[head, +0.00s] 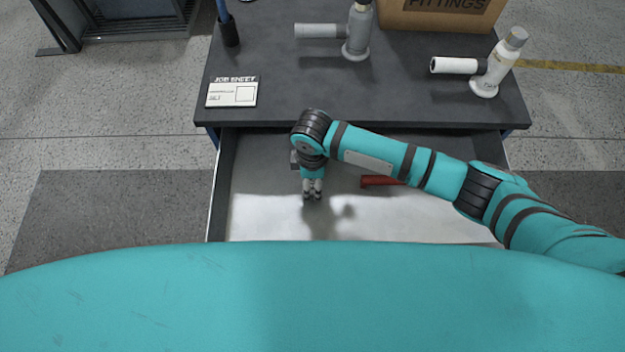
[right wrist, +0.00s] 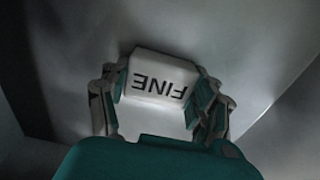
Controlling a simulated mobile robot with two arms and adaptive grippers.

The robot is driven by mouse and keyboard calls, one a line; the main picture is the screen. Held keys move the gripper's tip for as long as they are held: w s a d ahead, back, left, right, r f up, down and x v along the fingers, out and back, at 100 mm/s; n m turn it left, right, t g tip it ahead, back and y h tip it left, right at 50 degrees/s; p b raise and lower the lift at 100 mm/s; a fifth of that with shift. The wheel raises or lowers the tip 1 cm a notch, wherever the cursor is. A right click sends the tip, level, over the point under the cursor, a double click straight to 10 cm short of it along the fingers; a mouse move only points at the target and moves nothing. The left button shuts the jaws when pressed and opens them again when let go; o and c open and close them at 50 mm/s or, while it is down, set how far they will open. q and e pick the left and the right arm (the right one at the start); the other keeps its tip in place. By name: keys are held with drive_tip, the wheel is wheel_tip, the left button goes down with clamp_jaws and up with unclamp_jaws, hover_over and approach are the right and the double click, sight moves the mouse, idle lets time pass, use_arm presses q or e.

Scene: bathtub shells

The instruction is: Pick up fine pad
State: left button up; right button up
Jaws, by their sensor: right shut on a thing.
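The fine pad (right wrist: 160,82) is a pale block with the dark word FINE on it, upside down in the right wrist view. My right gripper (right wrist: 158,95) is shut on it, with one finger on each side. In the head view my right gripper (head: 312,195) points down inside the open drawer (head: 260,222), left of the drawer's middle. The pad is hard to make out there. I cannot tell whether the pad touches the drawer floor. My left gripper is not in view.
A red object (head: 380,181) lies in the drawer, partly behind my right arm. The dark tabletop (head: 275,90) holds a job sheet (head: 232,92), a grey fitting (head: 356,35), a white fitting (head: 490,72) and a cardboard box (head: 440,15). The pale drawer floor is otherwise mostly clear.

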drive_tip(key=shift+r, duration=5.05)
